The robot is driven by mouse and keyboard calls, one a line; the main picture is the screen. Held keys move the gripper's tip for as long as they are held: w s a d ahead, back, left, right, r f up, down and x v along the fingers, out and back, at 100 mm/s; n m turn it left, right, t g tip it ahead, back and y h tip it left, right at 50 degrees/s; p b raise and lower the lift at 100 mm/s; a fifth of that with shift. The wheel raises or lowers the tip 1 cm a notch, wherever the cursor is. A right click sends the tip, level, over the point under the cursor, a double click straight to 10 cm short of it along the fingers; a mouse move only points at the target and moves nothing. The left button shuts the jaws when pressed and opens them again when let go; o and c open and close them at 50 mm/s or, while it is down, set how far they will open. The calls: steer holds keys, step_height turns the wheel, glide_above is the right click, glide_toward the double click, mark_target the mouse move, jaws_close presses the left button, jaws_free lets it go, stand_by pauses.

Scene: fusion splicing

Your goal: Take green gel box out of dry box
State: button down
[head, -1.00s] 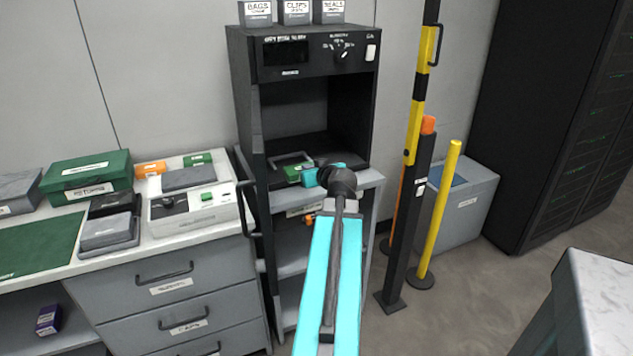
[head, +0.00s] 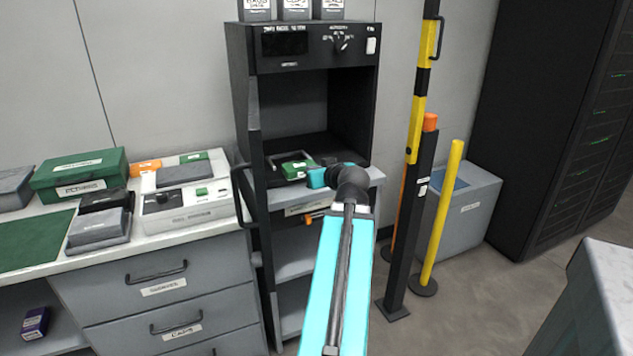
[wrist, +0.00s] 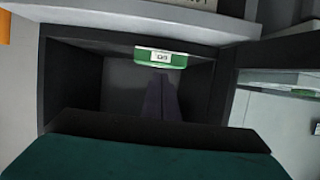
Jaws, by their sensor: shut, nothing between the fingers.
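The dry box (head: 250,100) is a tall black cabinet with an open front, standing on a grey shelf unit. The green gel box (head: 293,171) has a pale label and sits low inside it, in a dark open-topped holder (head: 275,160). In the wrist view the green gel box (wrist: 161,57) is at the far side of a dark recess. My gripper (wrist: 160,80) is shut and empty, its dark fingers pointing toward the gel box. I cannot tell whether the tips touch it. In the head view my wrist hides most of the fingers.
A door handle (head: 243,193) stands at the dry box's left edge. A worktop at left holds a white device (head: 186,208) and a green case (head: 80,174). Black and yellow posts (head: 440,220) stand close on the right.

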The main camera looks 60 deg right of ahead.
steer(key=shift+s+a+f+b, duration=0.2)
steer(key=shift+s+a+b, duration=0.5)
steer(key=shift+b, duration=3.45)
steer(key=shift+s+a+r+b, duration=0.15)
steer(key=shift+s+b, duration=0.15)
steer(key=shift+b, duration=0.3)
